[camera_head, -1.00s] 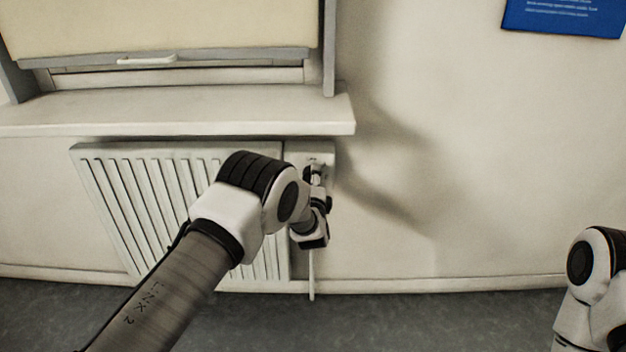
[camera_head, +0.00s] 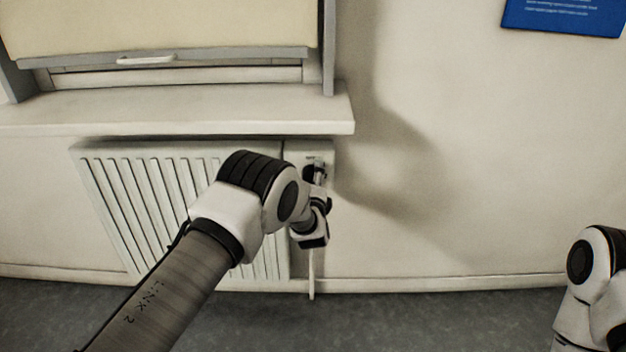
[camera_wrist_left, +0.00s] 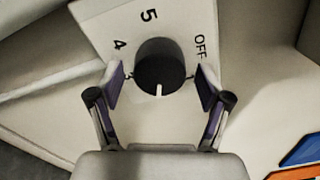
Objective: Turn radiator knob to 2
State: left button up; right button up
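The radiator knob (camera_wrist_left: 158,62) is a round black dial on a pale panel in the left wrist view. Its white pointer line faces the bottom of that picture, towards my gripper's palm. The marks 4, 5 and OFF show around it; the lower part of the dial's scale is hidden or not readable. My left gripper (camera_wrist_left: 160,82) is open, with one finger on each side of the knob and a visible gap on both sides. My right gripper is out of view.
The ribbed white radiator (camera_head: 120,200) hangs under a windowsill (camera_head: 180,115) that juts out just above my left gripper. A thin pipe (camera_head: 311,275) runs down to the floor. The wall to the right is bare except for a blue poster (camera_head: 565,15).

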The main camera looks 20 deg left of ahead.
pick_arm(q)
jog(key=v, duration=1.2)
